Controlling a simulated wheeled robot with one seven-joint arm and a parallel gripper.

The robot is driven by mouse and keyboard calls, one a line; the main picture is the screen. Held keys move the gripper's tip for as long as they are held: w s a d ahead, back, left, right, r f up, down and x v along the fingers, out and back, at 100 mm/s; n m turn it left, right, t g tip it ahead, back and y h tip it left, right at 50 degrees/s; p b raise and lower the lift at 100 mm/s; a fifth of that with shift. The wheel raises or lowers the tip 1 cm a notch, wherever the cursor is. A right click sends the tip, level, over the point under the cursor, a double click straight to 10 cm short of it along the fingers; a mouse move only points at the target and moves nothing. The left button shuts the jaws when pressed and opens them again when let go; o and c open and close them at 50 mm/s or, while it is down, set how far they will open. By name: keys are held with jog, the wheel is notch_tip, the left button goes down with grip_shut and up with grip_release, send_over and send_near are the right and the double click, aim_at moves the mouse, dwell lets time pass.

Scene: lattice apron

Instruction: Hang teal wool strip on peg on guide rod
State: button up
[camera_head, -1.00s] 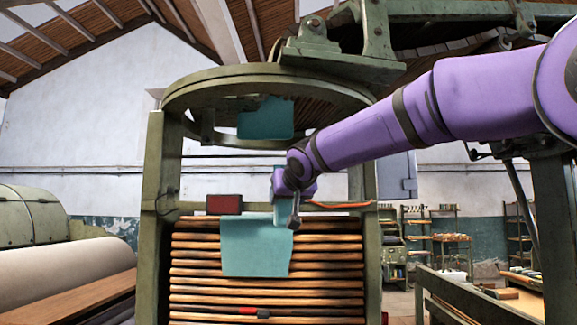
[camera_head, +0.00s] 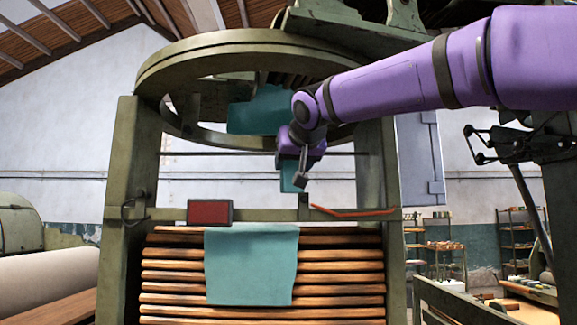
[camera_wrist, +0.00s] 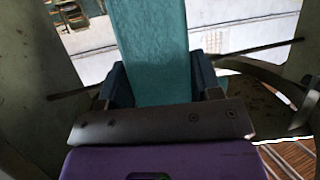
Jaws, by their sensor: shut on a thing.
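My gripper (camera_head: 293,172) is shut on a narrow teal wool strip (camera_head: 290,178). In the wrist view the strip (camera_wrist: 155,40) stands out between the two dark fingers (camera_wrist: 158,85). In the head view the strip's lower part shows beneath my purple wrist, above the slats. The thin dark guide rod (camera_head: 215,154) runs across the frame at about my wrist's height. It also shows on both sides of the strip in the wrist view (camera_wrist: 75,91). I cannot make out the peg; my wrist and the strip hide part of the rod.
A teal cloth (camera_head: 252,265) drapes over the wooden slats (camera_head: 340,279). Another teal piece (camera_head: 255,112) hangs inside the green ring (camera_head: 240,52). A red box (camera_head: 209,212) and an orange-red strip (camera_head: 350,212) sit on the crossbar. Green posts (camera_head: 130,200) flank the opening.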

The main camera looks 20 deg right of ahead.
jog(key=w+d, duration=0.2)
jog(key=w, duration=0.4)
jog(key=shift+w, duration=0.35)
jog(key=shift+w+d, duration=0.35)
jog(key=shift+w, duration=0.5)
jog(key=shift+w+d, duration=0.3)
jog(key=shift+w, duration=0.5)
dwell(1.9)
jog(key=shift+w+f, duration=0.2)
jog(key=shift+f, duration=0.35)
dwell(0.8)
dwell(0.4)
jog(key=o, duration=1)
jog(key=v, duration=1)
jog(key=shift+s+r, duration=0.1)
jog(key=shift+s, duration=0.3)
